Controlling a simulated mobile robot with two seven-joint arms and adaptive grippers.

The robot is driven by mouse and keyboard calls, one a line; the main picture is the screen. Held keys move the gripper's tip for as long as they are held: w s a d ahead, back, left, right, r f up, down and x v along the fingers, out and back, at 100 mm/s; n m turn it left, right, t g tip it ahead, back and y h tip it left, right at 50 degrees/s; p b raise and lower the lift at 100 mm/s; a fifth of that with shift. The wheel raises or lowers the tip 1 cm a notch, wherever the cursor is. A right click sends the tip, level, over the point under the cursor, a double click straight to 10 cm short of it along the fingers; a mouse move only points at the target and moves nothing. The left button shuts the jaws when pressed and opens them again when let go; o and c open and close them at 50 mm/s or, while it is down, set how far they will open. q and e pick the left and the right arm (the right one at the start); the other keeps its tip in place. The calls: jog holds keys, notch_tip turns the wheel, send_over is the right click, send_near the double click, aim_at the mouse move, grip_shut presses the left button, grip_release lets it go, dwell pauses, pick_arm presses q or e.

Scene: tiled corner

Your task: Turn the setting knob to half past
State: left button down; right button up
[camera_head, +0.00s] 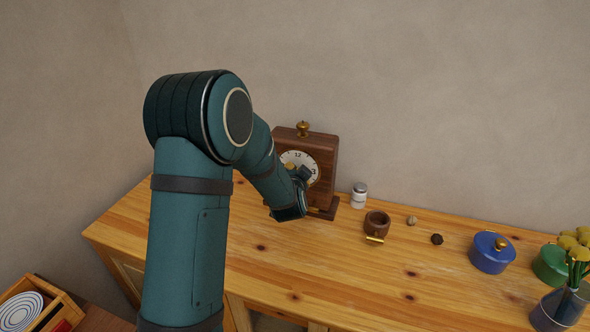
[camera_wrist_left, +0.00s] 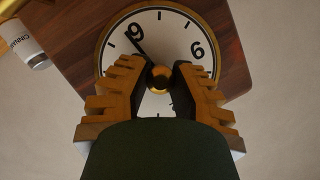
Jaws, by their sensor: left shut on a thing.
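The wooden clock (camera_head: 328,158) stands at the back of the cabinet top, its white dial (camera_head: 301,158) partly hidden by my left gripper (camera_head: 298,171). In the left wrist view the dial (camera_wrist_left: 172,38) appears turned nearly upside down. My left gripper (camera_wrist_left: 163,78) is shut on the brass setting knob (camera_wrist_left: 160,77) at the dial's centre. The dark hand (camera_wrist_left: 138,48) points close to the upside-down 6 at upper left, slightly on the side away from the 9 at right. My right gripper is not in view.
A white labelled jar (camera_head: 359,195) stands just right of the clock. The front of the cabinet top is mostly clear.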

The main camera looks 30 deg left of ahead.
pick_arm(q)
jog(key=shift+s+f+m, duration=0.15)
jog(key=shift+f+m, duration=0.2)
jog(key=shift+m, duration=0.05)
jog(key=shift+p, duration=0.3)
jog(key=c, duration=0.9)
grip_release()
jog(key=shift+a+y, duration=0.1)
jog(key=shift+y, duration=0.2)
jog(key=shift+o, duration=0.7)
jog(key=shift+r, duration=0.1)
jog(key=shift+r, duration=0.1)
jog(key=shift+s+r, duration=0.1)
jog(key=shift+s, duration=0.05)
jog(key=v, duration=1.1)
jog(key=shift+s+d, duration=0.25)
